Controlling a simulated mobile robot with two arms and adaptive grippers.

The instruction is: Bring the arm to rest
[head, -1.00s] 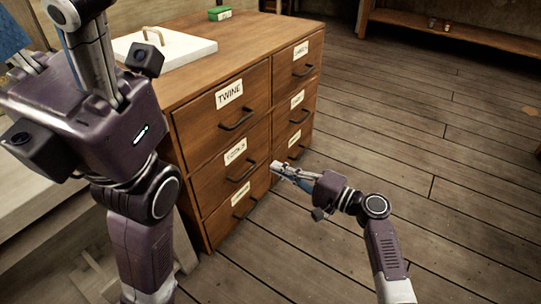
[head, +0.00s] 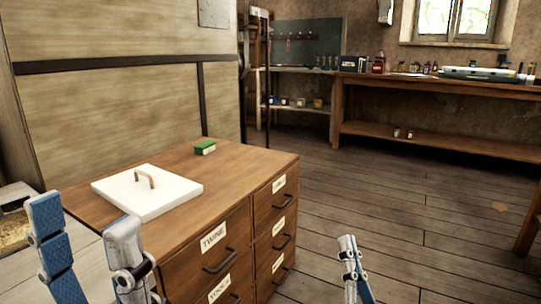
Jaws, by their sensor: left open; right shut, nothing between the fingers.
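My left gripper (head: 83,215) shows at the lower left. Its two fingers, one with a blue pad facing me, stand wide apart and point up, with nothing between them. It overlaps the pale bench beside the drawer cabinet in the picture; I cannot tell its height above it. My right gripper (head: 347,242) shows at the lower middle, to the right of the drawer cabinet (head: 190,262). Its fingers are together, empty and pointing up and away over the floor. The rest of both arms is below the picture.
A white lid-like board (head: 175,198) with a handle and a small green box (head: 205,147) lie on the cabinet. A loaded workbench (head: 440,83) stands at the back, with a shelf unit (head: 300,109) to its left. The plank floor (head: 400,215) is clear.

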